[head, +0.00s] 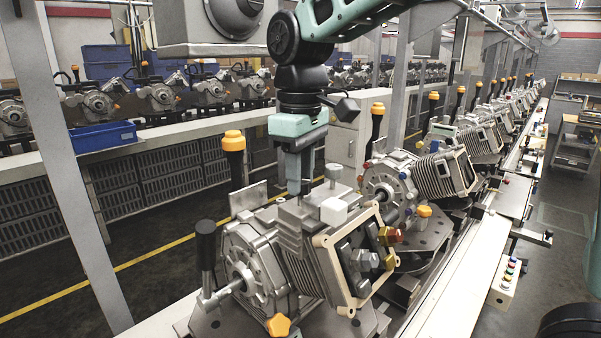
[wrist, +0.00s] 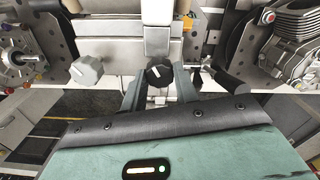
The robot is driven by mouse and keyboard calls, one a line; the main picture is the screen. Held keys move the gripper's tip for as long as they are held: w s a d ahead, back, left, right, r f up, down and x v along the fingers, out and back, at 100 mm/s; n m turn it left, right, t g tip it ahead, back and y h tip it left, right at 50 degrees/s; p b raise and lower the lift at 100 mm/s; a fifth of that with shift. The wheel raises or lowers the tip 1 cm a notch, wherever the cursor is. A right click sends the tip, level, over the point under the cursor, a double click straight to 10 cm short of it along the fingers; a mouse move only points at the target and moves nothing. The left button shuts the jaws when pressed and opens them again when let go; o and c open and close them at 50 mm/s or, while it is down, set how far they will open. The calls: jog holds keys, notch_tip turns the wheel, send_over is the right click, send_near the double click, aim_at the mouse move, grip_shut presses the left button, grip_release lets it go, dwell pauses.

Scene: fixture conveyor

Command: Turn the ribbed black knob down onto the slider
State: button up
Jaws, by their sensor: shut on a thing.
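The ribbed black knob (wrist: 158,73), round with a pale mark on its face, sits between the two fingers of my gripper (wrist: 159,82) in the wrist view. The fingers are shut on its sides. In the head view my gripper (head: 299,188) points straight down at the top of the nearest machine, and its fingers hide the knob. Beyond the knob in the wrist view lies a pale metal piece (wrist: 158,42), which may be the slider. I cannot tell whether the knob touches it.
A grey lobed knob (wrist: 87,70) stands left of my gripper in the wrist view. The nearest machine (head: 260,265) carries a white block (head: 334,211) and an upright black-handled lever (head: 206,245) close by. More machines line the conveyor behind. The aisle floor (head: 165,278) at left is clear.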

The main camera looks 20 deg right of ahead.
jog(key=shift+m, duration=0.3)
jog(key=m+p, duration=0.1)
jog(key=m, duration=0.1)
jog(key=shift+r+m, duration=0.1)
jog(key=shift+m, duration=0.3)
jog(key=m+p, duration=0.1)
jog(key=m, duration=0.2)
jog(key=shift+m, duration=0.3)
jog(key=m+p, duration=0.1)
jog(key=m, duration=0.5)
jog(key=shift+w, duration=0.1)
jog(key=m+p, duration=0.1)
jog(key=m, duration=0.4)
jog(key=shift+r+m, duration=0.1)
jog(key=shift+m, duration=0.3)
jog(key=m, duration=0.4)
jog(key=shift+m+p, duration=0.4)
